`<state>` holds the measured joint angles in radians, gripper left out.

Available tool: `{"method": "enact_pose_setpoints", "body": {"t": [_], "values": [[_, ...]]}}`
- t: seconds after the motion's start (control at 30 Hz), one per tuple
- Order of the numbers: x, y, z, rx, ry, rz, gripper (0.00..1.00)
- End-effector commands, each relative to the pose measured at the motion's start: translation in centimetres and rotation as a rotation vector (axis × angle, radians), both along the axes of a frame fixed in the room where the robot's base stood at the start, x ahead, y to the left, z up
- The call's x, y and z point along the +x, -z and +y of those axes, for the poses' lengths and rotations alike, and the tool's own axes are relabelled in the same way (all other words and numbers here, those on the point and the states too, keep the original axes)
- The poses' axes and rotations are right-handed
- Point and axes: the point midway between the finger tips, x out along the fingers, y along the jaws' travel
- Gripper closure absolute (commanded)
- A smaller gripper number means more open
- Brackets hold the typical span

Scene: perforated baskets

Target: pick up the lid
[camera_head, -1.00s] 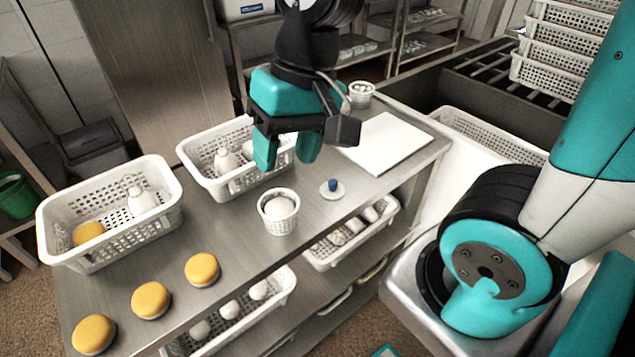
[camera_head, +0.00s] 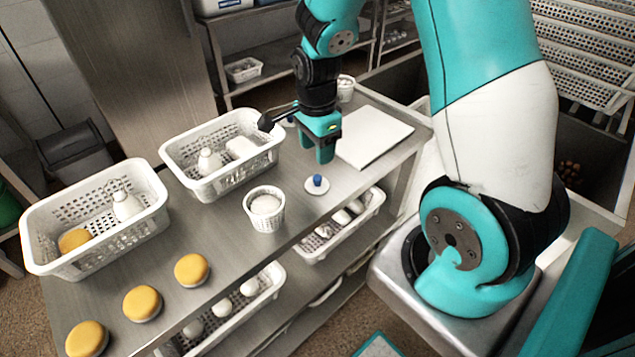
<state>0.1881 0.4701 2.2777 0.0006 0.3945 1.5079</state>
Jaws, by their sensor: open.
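The lid (camera_head: 312,188) is a small white disc with a blue knob. It lies flat on the steel table, right of a small white perforated basket. My gripper (camera_head: 324,156) points down just above and behind the lid in the picture, with its teal fingers apart from it. The fingers overlap each other from this angle, so the gap between them is hard to see. The gripper is open and holds nothing visible.
The small perforated basket (camera_head: 264,221) holds something white. Two larger white baskets, one at left (camera_head: 140,240) and one behind (camera_head: 215,182), hold white bottles. Several yellow-topped round pieces (camera_head: 142,303) line the front left. A white board (camera_head: 385,140) lies right of the gripper.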

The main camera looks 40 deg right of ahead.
Motion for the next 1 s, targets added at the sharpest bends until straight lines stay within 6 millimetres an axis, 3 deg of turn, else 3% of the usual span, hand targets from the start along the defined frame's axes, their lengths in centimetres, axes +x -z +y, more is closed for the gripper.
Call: {"method": "enact_pose_setpoints", "body": {"t": [0.1, 0.37, 0.6, 0.9, 1.0], "values": [[-0.1, 1.7, 0.0, 0.001, -0.001, 0.003, 0.47], [-0.3, 3.7, 0.2, 0.001, -0.002, 0.004, 0.47], [-0.6, 7.1, 0.3, 0.001, -0.002, 0.003, 0.47], [-0.5, 7.7, 0.3, 0.001, -0.002, -0.001, 0.47], [-0.5, 7.7, 0.3, 0.001, -0.002, -0.001, 0.68]]}}
